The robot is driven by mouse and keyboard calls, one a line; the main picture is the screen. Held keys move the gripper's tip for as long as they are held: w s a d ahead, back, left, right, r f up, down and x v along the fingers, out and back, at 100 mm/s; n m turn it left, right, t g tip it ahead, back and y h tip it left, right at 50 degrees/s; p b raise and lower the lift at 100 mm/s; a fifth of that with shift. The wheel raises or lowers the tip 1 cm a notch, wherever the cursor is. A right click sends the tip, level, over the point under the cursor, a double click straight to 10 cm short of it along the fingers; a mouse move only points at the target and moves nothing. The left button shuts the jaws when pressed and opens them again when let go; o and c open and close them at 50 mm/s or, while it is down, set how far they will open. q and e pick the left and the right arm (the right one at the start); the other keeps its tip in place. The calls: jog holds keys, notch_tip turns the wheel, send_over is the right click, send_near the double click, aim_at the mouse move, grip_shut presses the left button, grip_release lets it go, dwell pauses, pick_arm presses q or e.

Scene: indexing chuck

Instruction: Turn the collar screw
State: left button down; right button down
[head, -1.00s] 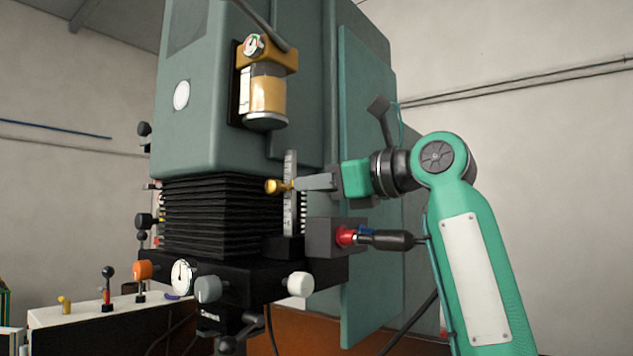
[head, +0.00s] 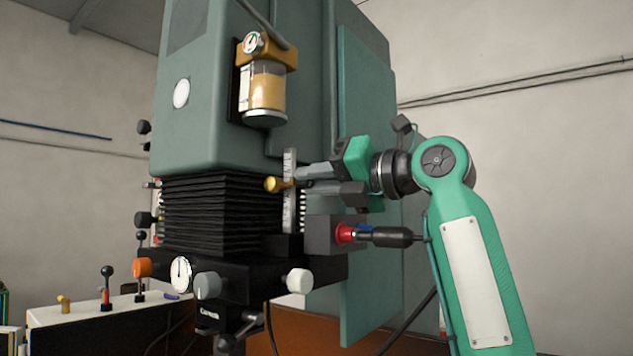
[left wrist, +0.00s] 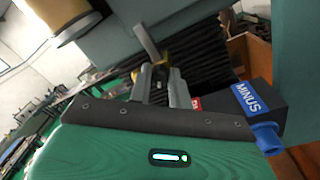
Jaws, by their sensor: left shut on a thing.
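The collar screw (head: 272,185) is a small brass knob at the vertical ruled scale (head: 289,200) beside the black bellows. My left gripper (head: 290,185) reaches it from the right in the head view and is shut on it. The fingers are tilted, one above the other. In the left wrist view the gripper (left wrist: 158,78) points at the scale, and only a little brass shows around the fingertips. The fingers hide part of the screw. My right gripper is in neither view.
A dark block with a red connector (head: 344,233) and black plug sits just below my gripper. The blue MINUS label (left wrist: 246,100) shows in the left wrist view. The oil cup (head: 264,90) hangs above. Knobs and a dial (head: 181,274) line the lower front.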

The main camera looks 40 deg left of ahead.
pick_arm(q)
jog(key=shift+m, duration=0.7)
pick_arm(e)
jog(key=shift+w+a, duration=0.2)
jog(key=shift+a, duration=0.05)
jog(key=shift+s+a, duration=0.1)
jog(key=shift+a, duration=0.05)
pick_arm(q)
jog(key=c, duration=1.3)
grip_release()
jog(key=shift+d, duration=0.1)
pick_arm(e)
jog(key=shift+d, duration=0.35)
